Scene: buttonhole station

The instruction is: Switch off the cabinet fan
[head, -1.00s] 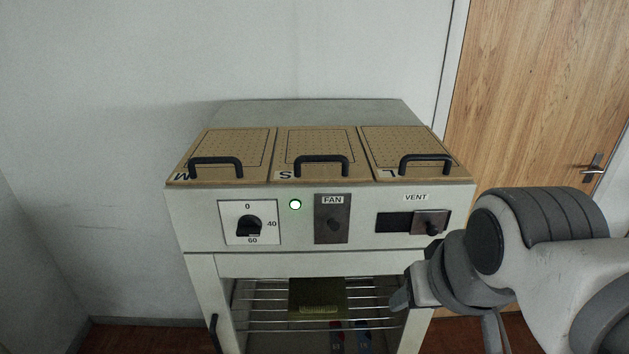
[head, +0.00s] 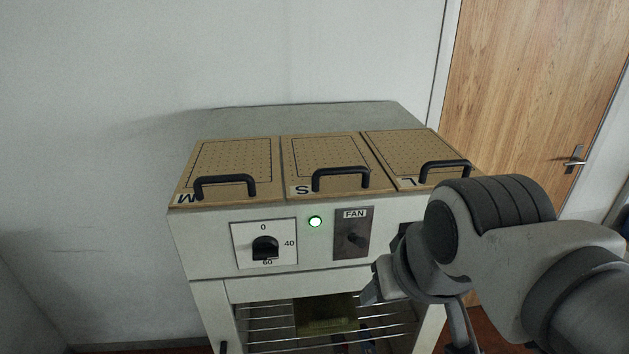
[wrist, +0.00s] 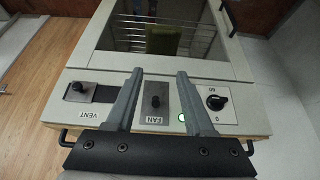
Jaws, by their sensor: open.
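The fan switch (head: 354,239) is a small dark knob on a grey plate marked FAN, on the front panel of the white cabinet (head: 205,291). A green lamp (head: 316,221) glows to the left of the plate in the head view. My gripper shows in the head view (head: 372,288), in front of the panel, right of and below the switch. In the wrist view my gripper (wrist: 158,73) is open and empty. The fan switch (wrist: 155,101) appears between its two fingers, and I cannot tell how far beyond them it lies.
A dial (head: 265,247) sits left of the lamp. The vent slider (wrist: 78,88) is partly hidden by my arm in the head view. Three tan lids with black handles (head: 340,178) cover the cabinet top. A glazed front with wire racks (head: 270,324) lies below the panel.

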